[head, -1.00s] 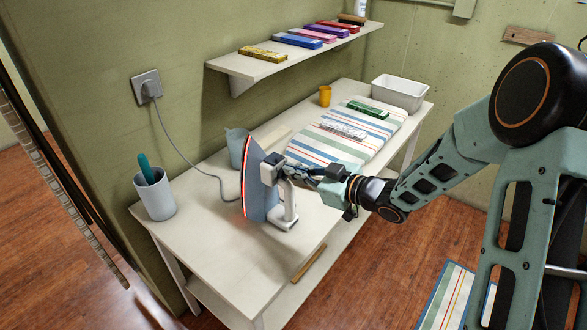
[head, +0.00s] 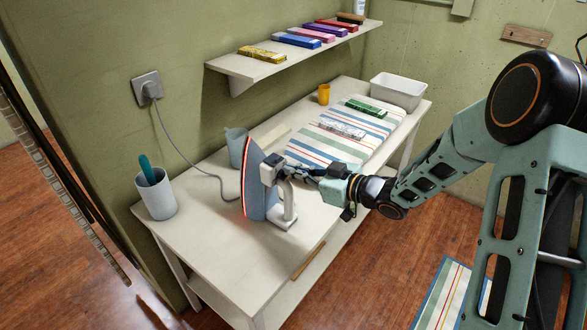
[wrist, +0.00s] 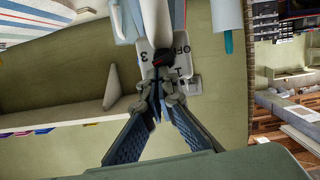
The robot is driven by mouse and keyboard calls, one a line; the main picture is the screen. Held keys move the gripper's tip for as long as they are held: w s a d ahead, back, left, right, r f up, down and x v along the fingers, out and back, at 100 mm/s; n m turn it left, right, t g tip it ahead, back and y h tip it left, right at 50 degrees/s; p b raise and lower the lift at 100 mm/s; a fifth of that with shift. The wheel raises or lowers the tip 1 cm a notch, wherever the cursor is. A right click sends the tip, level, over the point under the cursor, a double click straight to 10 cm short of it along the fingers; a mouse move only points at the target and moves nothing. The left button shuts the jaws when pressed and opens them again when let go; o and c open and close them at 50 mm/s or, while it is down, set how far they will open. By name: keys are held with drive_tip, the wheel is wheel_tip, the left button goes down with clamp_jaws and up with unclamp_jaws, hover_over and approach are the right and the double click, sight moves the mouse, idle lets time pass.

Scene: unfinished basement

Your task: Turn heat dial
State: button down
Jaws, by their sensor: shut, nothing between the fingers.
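An iron (head: 256,185) stands upright on its heel on the white table, its soleplate edge glowing red. In the wrist view its white dial plate (wrist: 146,47) shows OFF, 3 and what looks like 1. The dark heat dial (wrist: 163,58) sits on this plate, right at my fingertips. My gripper (wrist: 161,82) is shut with its fingertips together at the dial; the tips partly hide it, and I cannot tell whether they touch. In the head view my gripper (head: 291,171) reaches the iron from the right, beside its handle.
A cord runs from the iron to the wall socket (head: 147,88). A grey cup (head: 155,194) stands left, a jug (head: 236,146) behind the iron. A shelf (head: 240,66) overhangs the table.

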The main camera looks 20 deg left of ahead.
drive_tip(key=shift+w+d+f+m+g+p, duration=0.1)
drive_tip(key=shift+w+m+g+p, duration=0.3)
drive_tip(key=shift+m+p, duration=0.8)
idle(4.4)
